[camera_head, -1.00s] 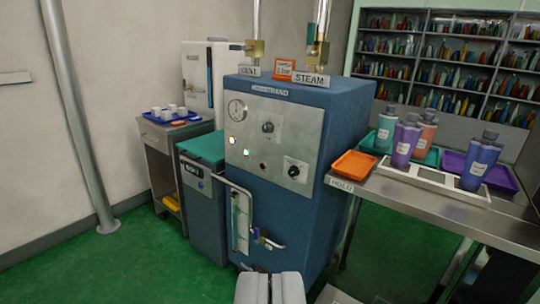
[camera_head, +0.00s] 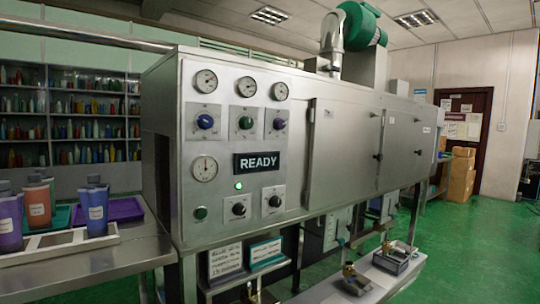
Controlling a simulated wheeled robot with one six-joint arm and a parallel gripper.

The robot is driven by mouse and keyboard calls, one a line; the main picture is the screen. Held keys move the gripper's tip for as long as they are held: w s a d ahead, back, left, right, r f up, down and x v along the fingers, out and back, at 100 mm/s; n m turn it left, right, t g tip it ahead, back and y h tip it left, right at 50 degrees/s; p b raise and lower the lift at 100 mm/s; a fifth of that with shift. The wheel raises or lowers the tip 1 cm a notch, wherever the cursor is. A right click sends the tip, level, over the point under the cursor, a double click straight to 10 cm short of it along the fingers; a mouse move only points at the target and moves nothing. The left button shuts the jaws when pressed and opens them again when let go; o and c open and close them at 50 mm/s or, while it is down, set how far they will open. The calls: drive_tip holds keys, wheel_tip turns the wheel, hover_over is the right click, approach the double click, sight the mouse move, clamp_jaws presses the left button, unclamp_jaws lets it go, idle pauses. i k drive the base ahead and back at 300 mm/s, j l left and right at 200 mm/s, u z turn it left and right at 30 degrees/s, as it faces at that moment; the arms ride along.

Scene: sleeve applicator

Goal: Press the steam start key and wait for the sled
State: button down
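The steel steam tunnel's control panel (camera_head: 235,150) fills the middle of the view. A display (camera_head: 257,162) on it reads READY, and a small green light (camera_head: 238,185) glows below it. At the lower left of the panel is a green round button (camera_head: 200,213), beside two black knobs; its label is too small to read, so I cannot tell whether it is the steam start key. Blue, green and purple knobs sit higher up, under several dial gauges. I see no sled for certain; tunnel doors (camera_head: 345,150) are shut. My gripper is out of view.
A steel bench (camera_head: 80,262) at the left holds a white rack (camera_head: 60,243) with bottles and a purple tray (camera_head: 124,209). A low trough (camera_head: 385,275) runs below the tunnel. Green floor is free at the right.

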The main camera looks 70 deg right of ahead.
sight(201, 214)
drive_tip(key=z, duration=1.55)
